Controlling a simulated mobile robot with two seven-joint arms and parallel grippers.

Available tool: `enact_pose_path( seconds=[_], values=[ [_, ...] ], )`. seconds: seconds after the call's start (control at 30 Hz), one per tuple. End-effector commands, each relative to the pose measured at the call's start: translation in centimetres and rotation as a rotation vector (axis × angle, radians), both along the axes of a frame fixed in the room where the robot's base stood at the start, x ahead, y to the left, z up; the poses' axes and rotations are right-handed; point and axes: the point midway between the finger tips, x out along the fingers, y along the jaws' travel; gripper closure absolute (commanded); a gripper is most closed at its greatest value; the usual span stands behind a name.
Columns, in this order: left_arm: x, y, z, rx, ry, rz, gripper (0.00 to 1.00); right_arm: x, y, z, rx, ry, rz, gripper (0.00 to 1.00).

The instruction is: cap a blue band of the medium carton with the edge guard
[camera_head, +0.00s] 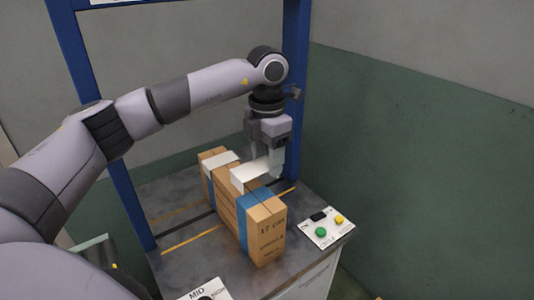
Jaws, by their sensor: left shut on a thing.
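The medium carton (267,238) is a long brown box standing on the grey table, with a printed front end. One blue band (256,202) wraps it near the front and another blue band (206,186) shows toward the far end. A white piece (219,160) lies over the top at the far end, by the far band. My left gripper (267,164) points down over the carton's right side, shut on a white edge guard (248,176), just behind the front band. The fingertips are partly hidden, and I cannot tell whether the guard touches the carton. My right gripper is out of view.
A white panel (327,231) with a green and a yellow button sits right of the carton. A MID sign (205,291) is at the front edge. Blue posts (296,60) frame the table, and yellow lines (185,240) cross it.

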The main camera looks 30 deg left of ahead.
Motion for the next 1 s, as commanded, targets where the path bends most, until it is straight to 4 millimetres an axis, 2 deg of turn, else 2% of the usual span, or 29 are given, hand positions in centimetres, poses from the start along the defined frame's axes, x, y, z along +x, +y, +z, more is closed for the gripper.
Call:
enact_pose_path(
  seconds=[0.1, 0.37, 1.0],
  values=[
    [0.0, 0.0, -1.6, 0.0, 0.001, 0.0, 0.76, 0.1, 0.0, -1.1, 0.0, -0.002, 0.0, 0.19],
    [0.0, 0.0, -3.6, 0.0, 0.001, 0.0, 0.76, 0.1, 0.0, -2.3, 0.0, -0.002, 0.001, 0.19],
    [0.0, 0.0, -3.7, 0.0, 0.001, 0.0, 0.76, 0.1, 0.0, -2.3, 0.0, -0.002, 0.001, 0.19]
  ],
)
